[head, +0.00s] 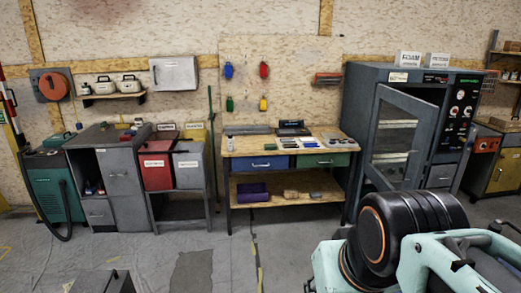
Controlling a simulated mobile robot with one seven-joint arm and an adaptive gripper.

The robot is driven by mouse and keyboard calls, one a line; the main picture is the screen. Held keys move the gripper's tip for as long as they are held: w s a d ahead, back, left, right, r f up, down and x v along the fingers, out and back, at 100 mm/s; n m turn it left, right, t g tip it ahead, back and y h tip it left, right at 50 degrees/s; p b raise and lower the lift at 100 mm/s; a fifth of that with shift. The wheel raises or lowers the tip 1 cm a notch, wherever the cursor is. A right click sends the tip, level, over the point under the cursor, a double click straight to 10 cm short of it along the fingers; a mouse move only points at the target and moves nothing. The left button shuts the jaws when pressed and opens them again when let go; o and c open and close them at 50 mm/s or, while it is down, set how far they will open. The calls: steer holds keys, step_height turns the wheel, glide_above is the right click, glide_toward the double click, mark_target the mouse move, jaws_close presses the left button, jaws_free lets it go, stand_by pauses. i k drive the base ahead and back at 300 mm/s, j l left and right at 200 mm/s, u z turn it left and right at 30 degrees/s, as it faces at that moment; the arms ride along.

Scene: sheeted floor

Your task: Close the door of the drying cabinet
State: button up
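The drying cabinet (358,95) is a tall dark grey cabinet at the right of the head view, against the wall. Its door (380,150) has a grey frame and a glass window (396,130). The door stands partly open, its left edge by the cabinet's left side and its right edge swung out towards me. Dark interior shows above the door's top edge. My arm, pale teal with a black joint, fills the lower right corner, in front of and below the cabinet. I cannot make out my gripper. The door's lower right part is hidden behind my arm.
A control panel (460,108) with knobs is on the cabinet's right. A workbench (240,164) with drawers stands left of it. Bins (156,170), a grey cabinet (125,185) and a green machine (54,190) stand further left. The floor (270,250) before the bench is clear.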

mark_target(428, 113)
steer(key=i+j+z, duration=0.2)
steer(key=i+z, duration=0.25)
steer(key=i+j+z, duration=0.85)
steer(key=i, duration=0.05)
